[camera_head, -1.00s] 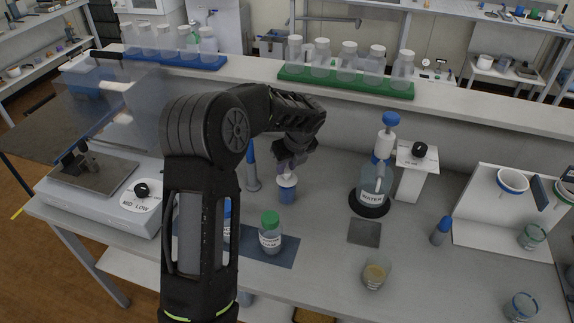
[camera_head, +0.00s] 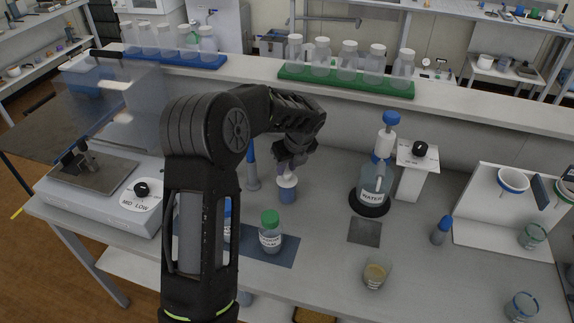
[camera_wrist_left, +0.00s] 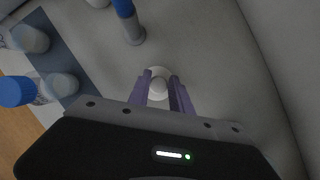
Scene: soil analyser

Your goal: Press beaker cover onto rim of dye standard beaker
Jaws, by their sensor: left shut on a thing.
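The dye standard beaker (camera_head: 288,196) is small, with blue contents, and stands upright on the bench left of the water bottle. The white beaker cover (camera_head: 287,182) is at its rim; I cannot tell whether it is fully seated. My left gripper (camera_head: 288,168) comes from above and is shut on the cover's knob. In the left wrist view, the pale round cover (camera_wrist_left: 158,72) shows between my left fingers (camera_wrist_left: 160,92), with the beaker hidden below. At the right edge, dark finger-like parts may belong to my right gripper (camera_head: 554,187); its state is unclear.
A green-capped jar (camera_head: 270,234) stands on a dark blue mat (camera_head: 284,252) in front. The water bottle (camera_head: 373,188) is to the right. Bench (camera_head: 325,215) between beaker and grey pad (camera_head: 364,232) is clear.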

